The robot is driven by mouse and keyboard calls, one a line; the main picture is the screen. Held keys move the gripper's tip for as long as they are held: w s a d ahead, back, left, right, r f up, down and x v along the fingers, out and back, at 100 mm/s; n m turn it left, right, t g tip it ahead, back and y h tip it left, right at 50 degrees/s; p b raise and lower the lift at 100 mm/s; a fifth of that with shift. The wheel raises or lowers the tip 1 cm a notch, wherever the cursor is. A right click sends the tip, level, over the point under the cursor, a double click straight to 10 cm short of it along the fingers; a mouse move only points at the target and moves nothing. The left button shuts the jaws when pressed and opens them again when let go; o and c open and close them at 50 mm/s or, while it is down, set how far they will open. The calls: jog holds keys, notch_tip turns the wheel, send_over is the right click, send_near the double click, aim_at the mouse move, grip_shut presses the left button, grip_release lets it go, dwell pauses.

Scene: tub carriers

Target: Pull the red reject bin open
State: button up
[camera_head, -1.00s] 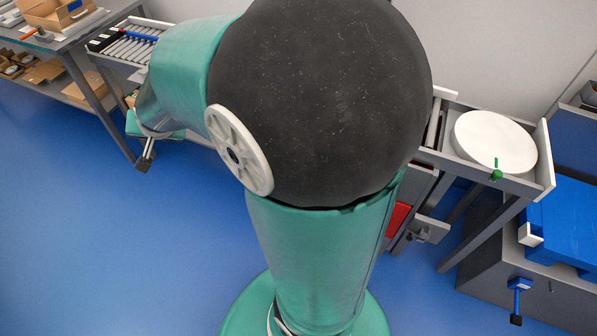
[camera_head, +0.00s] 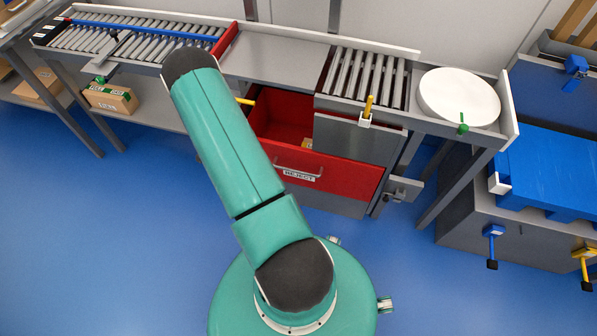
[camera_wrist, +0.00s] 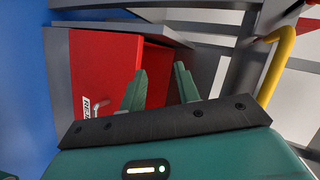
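The red reject bin (camera_head: 345,178) stands pulled out from under the conveyor bench in the head view. Its red inside shows, with a small cardboard-coloured item (camera_head: 306,145) in it. The front carries a pale bar handle (camera_head: 297,171) and a "REJECT" label. In the wrist view the red bin (camera_wrist: 103,65) appears sideways beyond the fingers, part of its label at the lower edge. My gripper (camera_wrist: 160,88) has its two green fingers apart, with nothing visible between them. I see no contact with the bin.
Roller conveyors (camera_head: 362,80) run along the bench above the bin. A white round disc (camera_head: 458,97) and a blue block (camera_head: 555,185) are at the right. A yellow lever (camera_wrist: 278,65) stands near my gripper in the wrist view. Blue floor is open at left.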

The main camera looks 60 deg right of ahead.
jog(key=s+d+f+m+g+h, duration=0.15)
jog(key=s+f+m, duration=0.25)
jog(key=s+f, duration=0.75)
jog(key=m+g+h, duration=0.3)
send_near(299, 171)
jog(key=x, duration=1)
jog(key=shift+d+f, duration=0.1)
jog(key=shift+f, duration=0.3)
grip_shut()
